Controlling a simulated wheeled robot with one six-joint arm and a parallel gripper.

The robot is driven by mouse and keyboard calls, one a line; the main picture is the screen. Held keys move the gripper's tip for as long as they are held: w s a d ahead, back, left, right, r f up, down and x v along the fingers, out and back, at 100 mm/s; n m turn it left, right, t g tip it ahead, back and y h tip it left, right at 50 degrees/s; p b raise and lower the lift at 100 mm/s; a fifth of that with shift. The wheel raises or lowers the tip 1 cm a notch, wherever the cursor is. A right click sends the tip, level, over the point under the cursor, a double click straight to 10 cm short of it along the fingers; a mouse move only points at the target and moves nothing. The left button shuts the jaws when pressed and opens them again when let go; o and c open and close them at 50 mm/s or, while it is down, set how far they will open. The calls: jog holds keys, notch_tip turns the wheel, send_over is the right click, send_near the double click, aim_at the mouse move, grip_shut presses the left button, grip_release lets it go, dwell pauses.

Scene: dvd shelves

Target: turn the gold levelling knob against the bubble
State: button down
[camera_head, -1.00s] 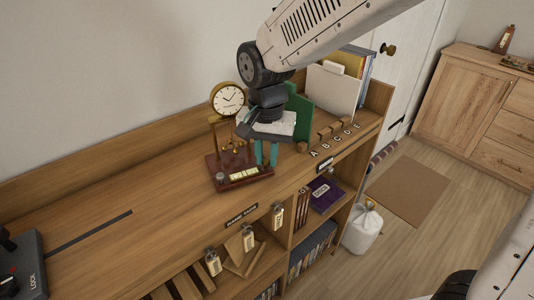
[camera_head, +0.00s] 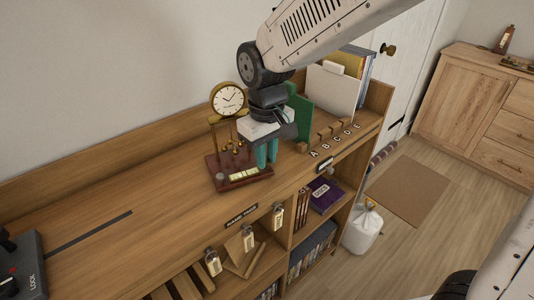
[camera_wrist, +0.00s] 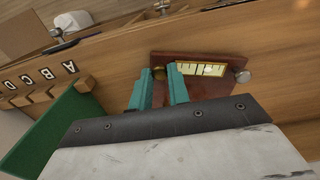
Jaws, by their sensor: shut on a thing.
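The clock stands on a dark red wooden base (camera_head: 240,180) on the shelf top, with a white dial (camera_head: 228,99) and brass columns. A yellow level vial (camera_head: 244,173) lies on the base's front; it also shows in the wrist view (camera_wrist: 202,69). The bubble's exact place is too small to tell. A silvery knob (camera_head: 222,177) sits at one end of the vial, also in the wrist view (camera_wrist: 243,76). My gripper (camera_head: 267,164) points down at the base's other front corner. Its teal fingers (camera_wrist: 160,75) are shut on the gold knob, mostly hidden between them.
A green divider (camera_head: 299,113) and white folders (camera_head: 332,90) stand close to the right of my gripper. Lettered wooden holders (camera_head: 330,135) line the front edge. The shelf top left of the clock is mostly clear, up to a grey control box (camera_head: 28,268).

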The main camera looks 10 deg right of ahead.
jog(key=n, duration=0.3)
jog(key=shift+n, duration=2.2)
jog(key=c, duration=1.3)
grip_release()
jog(key=shift+c, duration=0.2)
notch_tip(320, 180, up, 8)
jog(key=shift+f, duration=0.1)
